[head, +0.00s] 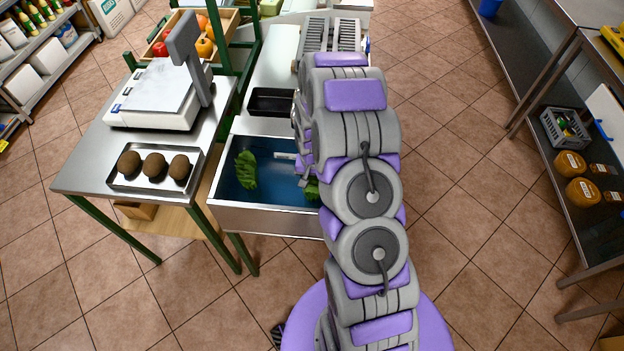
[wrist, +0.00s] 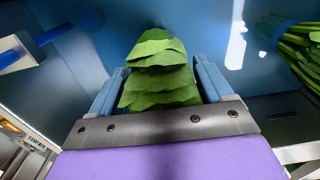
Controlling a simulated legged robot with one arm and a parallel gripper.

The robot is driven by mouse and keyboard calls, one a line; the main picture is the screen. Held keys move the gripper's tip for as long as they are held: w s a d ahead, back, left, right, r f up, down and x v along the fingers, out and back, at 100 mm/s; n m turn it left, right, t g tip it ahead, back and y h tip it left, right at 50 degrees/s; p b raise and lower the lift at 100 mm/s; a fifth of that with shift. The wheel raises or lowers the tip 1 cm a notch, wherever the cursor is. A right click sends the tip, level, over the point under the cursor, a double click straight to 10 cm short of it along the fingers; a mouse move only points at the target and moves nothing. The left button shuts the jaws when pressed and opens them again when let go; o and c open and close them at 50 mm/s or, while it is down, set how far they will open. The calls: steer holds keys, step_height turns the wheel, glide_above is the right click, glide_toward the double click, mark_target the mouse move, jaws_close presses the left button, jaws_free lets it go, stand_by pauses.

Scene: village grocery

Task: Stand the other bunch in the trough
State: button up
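One green leafy bunch (head: 246,169) is upright at the left in the blue-lined metal trough (head: 262,219). It also shows at the right edge of the wrist view (wrist: 300,48). The other leafy bunch (wrist: 160,72) is between the two blue-grey fingers of my gripper (wrist: 160,88) and fills the gap, so the gripper looks shut on it. In the head view a bit of this bunch (head: 312,190) shows low at the trough's right side, beside my arm. My arm hides most of my gripper there. I cannot tell whether this bunch touches the trough floor.
Left of the trough is a steel table with a scale (head: 160,92) and a tray (head: 143,184) of three brown fruits. A black tray (head: 270,101) lies behind the trough. A metal shelf (head: 590,222) with jars stands at the right. Tiled floor is clear between.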

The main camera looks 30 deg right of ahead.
steer(key=o, duration=0.3)
steer(key=shift+o, duration=0.2)
steer(key=shift+r, duration=0.65)
step_height(320, 180, up, 11)
steer(key=p, duration=0.2)
steer(key=shift+s+a+r+p, duration=0.1)
steer(key=shift+s+r+p, duration=0.05)
steer(key=shift+p, duration=0.2)
steer(key=s+a+r+n, duration=0.2)
steer(key=s+a+r, duration=0.45)
steer(key=r, duration=0.45)
steer(key=s+a+r+n, duration=0.1)
steer(key=s+a+r, duration=0.1)
steer(key=s, duration=0.6)
steer(key=s+a+r+n+g, duration=0.1)
steer(key=s+a+r+n, duration=0.1)
steer(key=s+r, duration=0.3)
steer(key=s+a+r+n, duration=0.1)
steer(key=s+a+r, duration=0.2)
steer(key=s, duration=0.9)
steer(key=shift+s+a+r+n+g, duration=0.2)
steer(key=shift+a+r+n+g, duration=0.2)
steer(key=shift+r, duration=0.3)
